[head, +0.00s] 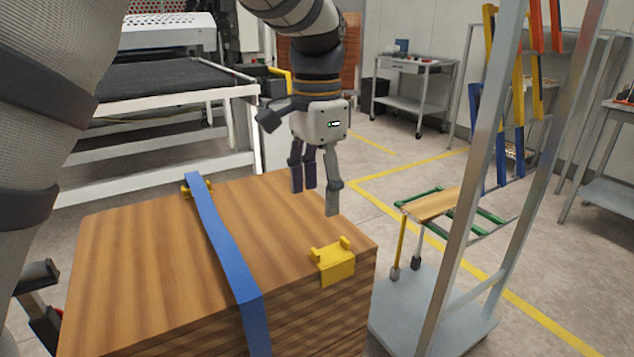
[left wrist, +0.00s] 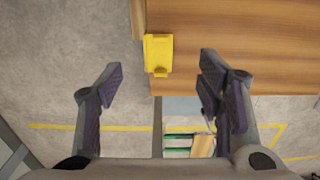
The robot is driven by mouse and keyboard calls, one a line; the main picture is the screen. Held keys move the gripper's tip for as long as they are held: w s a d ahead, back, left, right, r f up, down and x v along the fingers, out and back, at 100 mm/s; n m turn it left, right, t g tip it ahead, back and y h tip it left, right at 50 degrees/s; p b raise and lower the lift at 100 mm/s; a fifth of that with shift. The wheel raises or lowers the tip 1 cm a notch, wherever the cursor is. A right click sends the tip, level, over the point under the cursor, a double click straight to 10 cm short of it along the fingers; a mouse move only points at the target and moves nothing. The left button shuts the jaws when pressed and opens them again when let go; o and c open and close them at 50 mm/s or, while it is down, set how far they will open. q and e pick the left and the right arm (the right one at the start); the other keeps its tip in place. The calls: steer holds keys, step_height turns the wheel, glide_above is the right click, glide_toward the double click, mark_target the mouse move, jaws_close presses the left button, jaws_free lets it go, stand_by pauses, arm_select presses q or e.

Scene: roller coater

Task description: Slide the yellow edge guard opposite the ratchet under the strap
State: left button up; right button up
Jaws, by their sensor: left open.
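A blue strap (head: 226,245) runs over the top of a stack of wooden boards (head: 150,262) and down its near side. One yellow edge guard (head: 333,262) sits on the stack's near edge, right of the strap and apart from it. It also shows in the left wrist view (left wrist: 158,52), beyond and between the fingertips. Another yellow guard (head: 188,190) is at the far edge, partly covered by the strap. My left gripper (head: 315,198) is open and empty above the stack's right part, fingers down. I cannot make out the ratchet. My right gripper is not visible.
A grey metal rack (head: 468,190) with coloured bars stands close on the right, with a lower shelf (head: 440,310). A machine with a dark conveyor bed (head: 160,78) stands behind the stack. A trolley (head: 415,90) is farther back. The stack's top is otherwise clear.

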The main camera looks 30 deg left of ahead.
mark_target(317, 251)
arm_select(q)
step_height(317, 251, down, 12)
steer(key=shift+r, duration=0.2)
steer(key=shift+s, duration=0.1)
jaws_close()
